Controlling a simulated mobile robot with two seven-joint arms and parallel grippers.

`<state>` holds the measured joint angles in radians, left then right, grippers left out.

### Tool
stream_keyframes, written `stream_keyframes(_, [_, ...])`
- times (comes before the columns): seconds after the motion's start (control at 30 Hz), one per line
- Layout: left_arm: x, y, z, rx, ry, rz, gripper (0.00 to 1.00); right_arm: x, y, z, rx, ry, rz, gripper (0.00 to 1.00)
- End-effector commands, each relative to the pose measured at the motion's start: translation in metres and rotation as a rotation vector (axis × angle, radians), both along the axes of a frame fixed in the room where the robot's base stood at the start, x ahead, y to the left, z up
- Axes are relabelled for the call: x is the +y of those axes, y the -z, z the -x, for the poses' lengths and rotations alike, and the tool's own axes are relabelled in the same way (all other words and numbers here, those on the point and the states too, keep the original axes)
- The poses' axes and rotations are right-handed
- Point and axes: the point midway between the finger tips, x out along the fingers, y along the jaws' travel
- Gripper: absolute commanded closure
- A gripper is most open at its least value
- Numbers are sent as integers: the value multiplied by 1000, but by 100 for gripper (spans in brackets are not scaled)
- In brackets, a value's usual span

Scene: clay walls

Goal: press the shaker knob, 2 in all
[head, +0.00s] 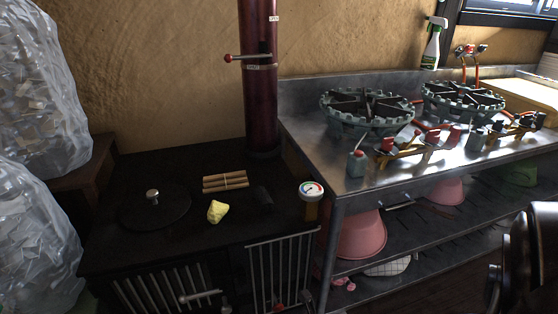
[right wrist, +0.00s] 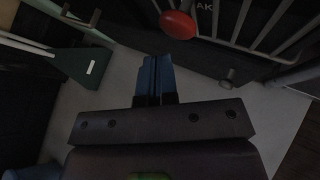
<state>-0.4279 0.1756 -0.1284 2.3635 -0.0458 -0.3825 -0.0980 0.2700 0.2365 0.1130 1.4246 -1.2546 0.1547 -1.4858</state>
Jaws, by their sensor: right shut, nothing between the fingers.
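A red oval knob (right wrist: 178,24), which I take for the shaker knob, shows at the top of the right wrist view, on the dark front near bars and the letters "AK". A small red knob (head: 279,307) also shows low on the stove front in the head view, partly cut off by the frame. My right gripper (right wrist: 154,60) is shut and empty, its blue fingers side by side. In that picture its tips lie just below and left of the red knob, with no clear contact. My left gripper is out of view.
The black stove (head: 120,245) carries a yellow lump (head: 218,211), a stick bundle (head: 225,181) and a gauge (head: 311,190). A metal bench (head: 300,115) with burners stands right. In the right wrist view a grey knob (right wrist: 231,76) sits right of the fingers and a green dustpan-like thing (right wrist: 85,68) left.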

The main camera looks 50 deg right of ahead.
Motion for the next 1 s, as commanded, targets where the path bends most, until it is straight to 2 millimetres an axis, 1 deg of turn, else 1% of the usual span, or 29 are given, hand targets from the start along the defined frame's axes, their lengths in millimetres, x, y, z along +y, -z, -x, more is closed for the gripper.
stream_keyframes(0.5, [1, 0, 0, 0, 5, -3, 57, 0, 0, 0, 0, 0, 0, 100])
stream_keyframes(0.8, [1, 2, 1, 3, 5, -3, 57, -4, 0, -7, 0, -1, 0, 100])
stream_keyframes(1.0, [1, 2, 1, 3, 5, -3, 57, -4, 0, -7, 0, 0, -1, 100])
